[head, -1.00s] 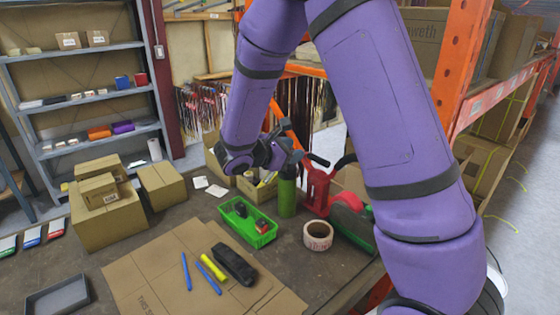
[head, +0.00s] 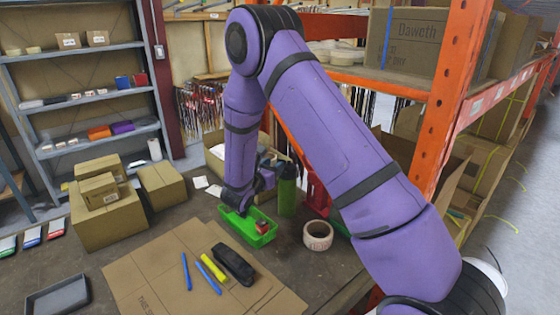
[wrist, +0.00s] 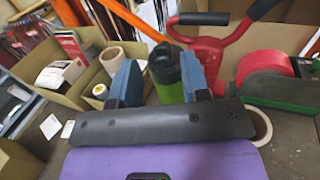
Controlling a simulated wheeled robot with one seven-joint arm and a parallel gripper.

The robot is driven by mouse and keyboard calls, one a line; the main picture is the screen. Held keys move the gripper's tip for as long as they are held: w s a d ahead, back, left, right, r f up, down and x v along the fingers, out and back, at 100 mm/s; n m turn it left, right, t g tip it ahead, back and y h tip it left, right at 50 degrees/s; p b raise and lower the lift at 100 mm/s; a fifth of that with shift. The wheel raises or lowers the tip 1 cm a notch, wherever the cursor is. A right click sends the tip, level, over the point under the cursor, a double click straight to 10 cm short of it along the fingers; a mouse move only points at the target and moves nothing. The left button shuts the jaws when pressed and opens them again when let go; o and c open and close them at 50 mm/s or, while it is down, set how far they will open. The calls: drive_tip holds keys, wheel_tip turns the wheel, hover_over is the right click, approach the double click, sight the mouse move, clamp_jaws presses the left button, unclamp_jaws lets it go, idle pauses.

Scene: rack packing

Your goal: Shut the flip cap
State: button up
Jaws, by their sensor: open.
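The green bottle (head: 287,195) stands upright on the table with a black cap (head: 289,171). In the wrist view the bottle (wrist: 170,92) and its black cap (wrist: 165,66) show between my two blue fingers, with the bottle's lower part hidden behind the gripper's dark front. The cap's upper part looks raised, but its exact angle is unclear. My gripper (head: 266,179) is low, just left of the bottle in the head view. Its fingers (wrist: 158,72) are apart and empty; contact with the bottle cannot be told.
A green tray (head: 232,221) with small items lies below my gripper. A tape roll (head: 318,236) and red tape dispenser (wrist: 265,65) stand to the right. Open cardboard boxes (wrist: 75,90) are behind left. Flat cardboard with pens lies in front.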

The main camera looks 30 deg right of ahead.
sight(279, 160)
drive_tip(key=shift+x, duration=2.45)
drive_tip(key=c, duration=0.8)
